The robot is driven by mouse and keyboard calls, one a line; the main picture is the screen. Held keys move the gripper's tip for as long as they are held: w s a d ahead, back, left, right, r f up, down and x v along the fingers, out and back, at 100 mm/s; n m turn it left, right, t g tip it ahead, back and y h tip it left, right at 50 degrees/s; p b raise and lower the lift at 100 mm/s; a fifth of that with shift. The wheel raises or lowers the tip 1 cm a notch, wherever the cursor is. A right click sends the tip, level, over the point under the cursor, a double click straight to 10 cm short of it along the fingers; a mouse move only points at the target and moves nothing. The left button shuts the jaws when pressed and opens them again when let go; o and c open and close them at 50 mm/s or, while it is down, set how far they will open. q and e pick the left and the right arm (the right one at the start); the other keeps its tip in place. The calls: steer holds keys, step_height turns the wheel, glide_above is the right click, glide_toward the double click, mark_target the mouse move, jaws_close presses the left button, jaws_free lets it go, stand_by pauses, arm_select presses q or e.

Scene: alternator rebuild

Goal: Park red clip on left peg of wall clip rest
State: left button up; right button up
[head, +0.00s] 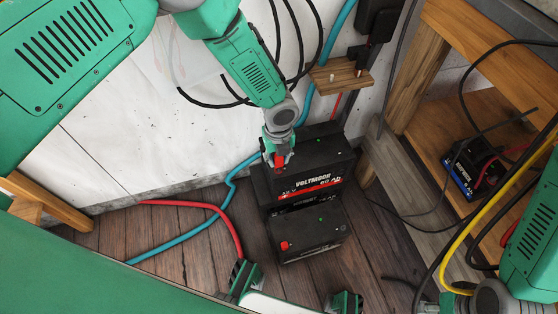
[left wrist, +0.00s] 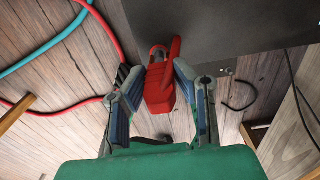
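The red clip (head: 281,160) is at the tip of my left gripper (head: 278,147), just above the top of the upper black battery. In the left wrist view the red clip (left wrist: 160,88) sits between the two fingers (left wrist: 160,75), which close in on its sides; its metal jaw points away from me. The wall clip rest (head: 345,83) is a small wooden block on the wall, up and right of my left gripper. Its left peg (head: 331,77) and right peg (head: 358,72) look bare. Part of my right wrist (head: 455,302) shows at the bottom right; its fingers are not clear.
Two black batteries (head: 318,185) stand stepped on the plank floor. A red cable (head: 230,232) and a blue hose (head: 178,245) run across the floor. A black box (head: 379,20) hangs above the rest. A wooden bench (head: 440,80) stands right, with another battery (head: 465,170) on its shelf.

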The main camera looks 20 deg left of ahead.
arm_select(q)
steer(key=shift+d, duration=0.2)
steer(key=shift+a+r, duration=0.15)
steer(key=shift+r, duration=0.2)
step_height(320, 180, up, 3)
steer(key=p, duration=0.3)
steer(key=shift+a, duration=0.15)
steer(key=shift+r, duration=0.25)
steer(key=shift+d, duration=0.2)
steer(key=shift+f, duration=0.1)
steer(key=shift+a, duration=0.15)
